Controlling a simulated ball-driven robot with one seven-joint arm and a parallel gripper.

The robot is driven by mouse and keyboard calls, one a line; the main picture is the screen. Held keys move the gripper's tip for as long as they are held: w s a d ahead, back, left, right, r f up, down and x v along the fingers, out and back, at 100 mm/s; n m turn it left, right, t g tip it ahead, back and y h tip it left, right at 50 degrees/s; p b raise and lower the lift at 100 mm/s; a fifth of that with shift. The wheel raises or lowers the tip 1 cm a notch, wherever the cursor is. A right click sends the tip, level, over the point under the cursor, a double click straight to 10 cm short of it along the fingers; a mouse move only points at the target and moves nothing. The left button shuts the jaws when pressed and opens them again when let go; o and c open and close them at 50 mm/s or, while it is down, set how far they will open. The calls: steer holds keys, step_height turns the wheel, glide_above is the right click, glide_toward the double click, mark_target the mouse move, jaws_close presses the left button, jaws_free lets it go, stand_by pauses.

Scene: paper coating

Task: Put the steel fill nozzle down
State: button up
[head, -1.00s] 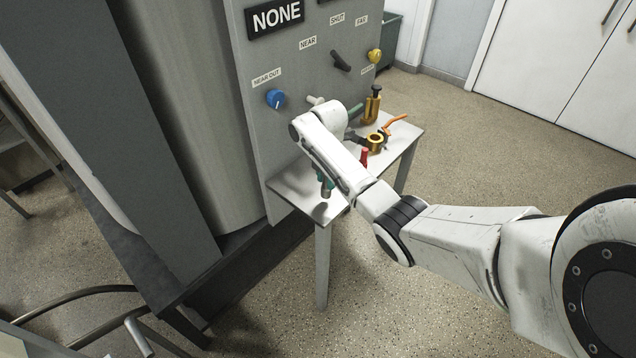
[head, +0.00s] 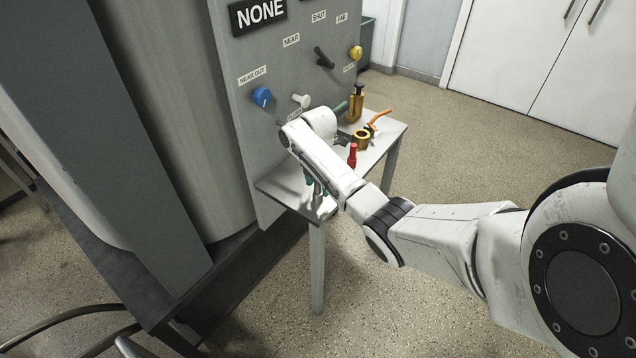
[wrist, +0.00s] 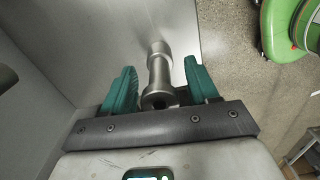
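The steel fill nozzle (wrist: 159,76) is a grey metal piece with a wider collar at its near end. In the wrist view it lies between the two green fingers of my gripper (wrist: 160,88), with a visible gap on each side. The gripper is open around it. In the head view my gripper (head: 314,186) points down at the near end of the small grey table (head: 275,190), and the nozzle (head: 318,203) shows as a metal piece at the fingers, at the tabletop. My arm partly hides it there.
A red-topped item (head: 352,155), a brass ring-shaped fitting (head: 361,138), an orange-handled piece (head: 377,120) and a brass piece with a dark top (head: 356,103) stand farther along the table. A grey panel (head: 240,130) with knobs rises behind. The table's front edge is close.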

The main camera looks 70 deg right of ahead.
steer(key=shift+r, duration=0.1)
step_height(320, 180, up, 12)
steer(key=shift+r, duration=0.1)
steer(key=a+f+m+t+y, duration=0.1)
steer(key=a+f+m, duration=0.3)
steer(key=a, duration=0.9)
steer(key=a+f+m, duration=0.2)
steer(key=a+f, duration=0.5)
steer(key=a, duration=0.6)
steer(key=s+a+m, duration=0.4)
steer(key=s, duration=0.5)
steer(key=s+a+m+h, duration=0.1)
steer(key=s+a+m, duration=0.3)
steer(key=s, duration=0.4)
steer(key=shift+s+a+f+m, duration=0.25)
steer(key=shift+s+a+m, duration=0.1)
steer(key=shift+m, duration=0.15)
